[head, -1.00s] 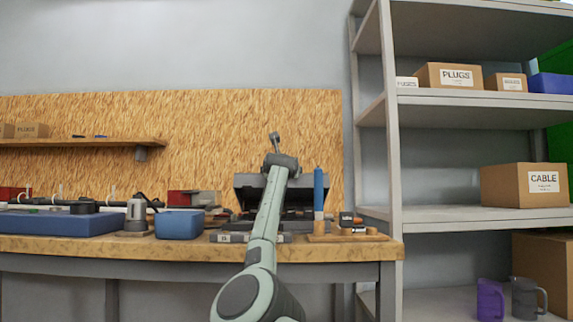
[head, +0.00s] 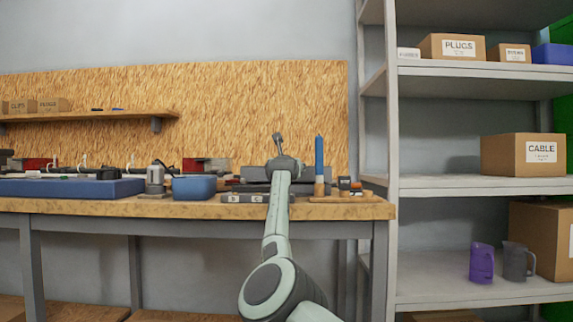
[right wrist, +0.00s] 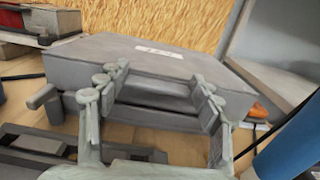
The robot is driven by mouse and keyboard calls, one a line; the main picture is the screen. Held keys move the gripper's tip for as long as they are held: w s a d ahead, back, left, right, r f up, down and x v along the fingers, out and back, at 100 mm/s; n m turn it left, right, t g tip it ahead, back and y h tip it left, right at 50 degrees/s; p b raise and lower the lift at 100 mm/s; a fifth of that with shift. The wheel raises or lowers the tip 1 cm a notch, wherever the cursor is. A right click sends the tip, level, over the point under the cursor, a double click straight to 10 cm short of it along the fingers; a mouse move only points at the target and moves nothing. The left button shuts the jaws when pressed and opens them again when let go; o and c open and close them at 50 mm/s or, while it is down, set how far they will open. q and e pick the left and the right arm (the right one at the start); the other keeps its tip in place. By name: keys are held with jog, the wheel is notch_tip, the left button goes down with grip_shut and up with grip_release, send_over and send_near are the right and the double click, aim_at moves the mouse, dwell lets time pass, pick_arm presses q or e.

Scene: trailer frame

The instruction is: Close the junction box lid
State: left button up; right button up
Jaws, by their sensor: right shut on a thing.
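The grey junction box (head: 250,188) stands on the workbench, partly hidden behind my right arm. In the right wrist view its lid (right wrist: 150,62), with a small white label on top, lies nearly flat over the box body (right wrist: 75,103). A dark line shows between lid and body; I cannot tell whether the lid is fully seated. My right gripper (right wrist: 160,78) is at the lid's near side, its fingers apart on either side of the lid's front part, shut on it. Its fingertips are hidden in the head view. My left gripper is not in view.
A blue upright cylinder (head: 319,160) stands just right of the box, close to my right gripper. A blue bin (head: 193,188) and a blue tray (head: 70,188) are to the left. Grey shelving (head: 392,150) rises at the right. A labelled strip (head: 242,198) lies before the box.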

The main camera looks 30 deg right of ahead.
jog(key=shift+w+d+f, duration=0.1)
jog(key=shift+f, duration=0.3)
jog(key=o, duration=1.5)
jog(key=shift+f, duration=0.1)
jog(key=shift+c, duration=0.2)
jog(key=shift+o, duration=1.2)
jog(key=shift+w+d, duration=0.1)
jog(key=shift+w, duration=0.05)
jog(key=shift+s+a, duration=0.45)
jog(key=shift+s, duration=0.15)
jog(key=v, duration=1)
jog(key=shift+s+a, duration=0.1)
jog(key=shift+s, duration=0.2)
